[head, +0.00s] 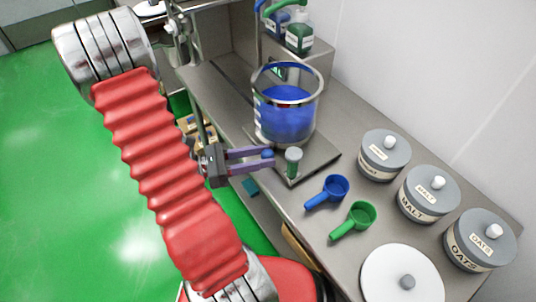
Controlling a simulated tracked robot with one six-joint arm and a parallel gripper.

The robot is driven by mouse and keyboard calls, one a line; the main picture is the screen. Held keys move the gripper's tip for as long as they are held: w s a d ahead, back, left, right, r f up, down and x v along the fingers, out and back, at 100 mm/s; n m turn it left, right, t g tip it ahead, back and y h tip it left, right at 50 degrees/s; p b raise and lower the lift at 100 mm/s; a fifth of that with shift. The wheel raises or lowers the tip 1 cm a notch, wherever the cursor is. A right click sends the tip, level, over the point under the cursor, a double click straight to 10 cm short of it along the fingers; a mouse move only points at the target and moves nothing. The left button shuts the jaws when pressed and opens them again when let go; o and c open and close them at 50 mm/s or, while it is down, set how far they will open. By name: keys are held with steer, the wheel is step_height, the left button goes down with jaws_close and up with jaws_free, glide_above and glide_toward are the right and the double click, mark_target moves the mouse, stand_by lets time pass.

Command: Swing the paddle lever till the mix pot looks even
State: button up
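The mix pot (287,112) is a clear vessel with a metal rim, standing on a metal base plate on the counter. The mix inside is blue, with a lighter surface and a deeper blue side; fine streaks cannot be told. A short upright grey-green knob (293,158) stands on the plate in front of the pot and may be the paddle lever's handle. My gripper (272,158) points right at it, its two purple fingers apart and their tips just left of the knob. A small blue knob shows at the fingertips; whether it is between them is unclear. The paddle is not clearly visible.
A blue scoop (335,187) and a green scoop (359,216) lie right of the plate. Grey lidded canisters, including malt (428,195) and oats (480,240), line the wall side. A white lidded container (400,275) is in front. Pump bottles (299,38) stand behind the pot.

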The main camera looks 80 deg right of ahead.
steer(key=shift+x, duration=1)
jaws_close()
